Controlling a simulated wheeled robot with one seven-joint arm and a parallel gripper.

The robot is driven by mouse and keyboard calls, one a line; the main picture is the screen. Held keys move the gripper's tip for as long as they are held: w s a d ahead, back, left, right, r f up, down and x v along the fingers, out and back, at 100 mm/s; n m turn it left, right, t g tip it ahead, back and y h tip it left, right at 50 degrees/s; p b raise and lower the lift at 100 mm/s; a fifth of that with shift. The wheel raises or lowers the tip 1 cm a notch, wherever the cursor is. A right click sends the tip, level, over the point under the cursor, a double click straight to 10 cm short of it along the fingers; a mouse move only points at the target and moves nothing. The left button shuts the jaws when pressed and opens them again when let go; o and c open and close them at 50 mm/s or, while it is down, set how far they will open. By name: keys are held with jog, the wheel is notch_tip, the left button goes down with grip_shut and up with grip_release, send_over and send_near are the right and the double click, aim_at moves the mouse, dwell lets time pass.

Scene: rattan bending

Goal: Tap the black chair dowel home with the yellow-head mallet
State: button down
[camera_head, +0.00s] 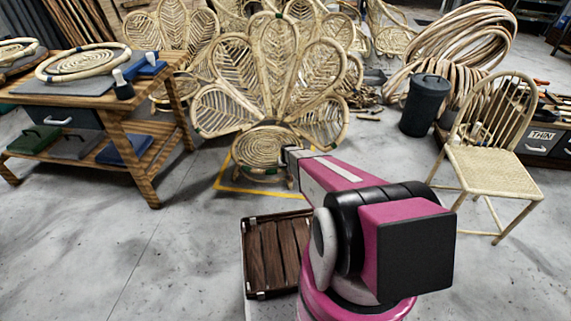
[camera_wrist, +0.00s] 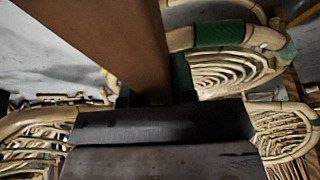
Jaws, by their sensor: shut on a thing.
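In the wrist view my gripper (camera_wrist: 154,90) is shut on a brown bar (camera_wrist: 105,35), with a green pad on each side of it. The bar runs out of the picture at the upper left; it may be the mallet's handle, but no yellow head shows. A large fan-backed rattan chair (camera_head: 268,75) stands ahead, with green bindings and a round woven seat. Woven rattan with green wrapping also shows close beyond my gripper in the wrist view (camera_wrist: 225,70). I cannot make out a black dowel.
Yellow tape (camera_head: 235,189) marks the floor around the fan-backed chair. A wooden workbench (camera_head: 150,100) stands left and a slatted brown crate (camera_head: 275,255) lies in front. A dark bin (camera_head: 424,105) and a smaller rattan chair (camera_head: 490,165) stand right. The left foreground floor is clear.

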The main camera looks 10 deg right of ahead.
jog(key=shift+f, duration=0.4)
jog(key=shift+r, duration=1.65)
jog(key=shift+f, duration=1.85)
jog(key=shift+r, duration=0.15)
jog(key=shift+r, duration=1.65)
jog(key=shift+f, duration=0.1)
jog(key=shift+f, duration=0.25)
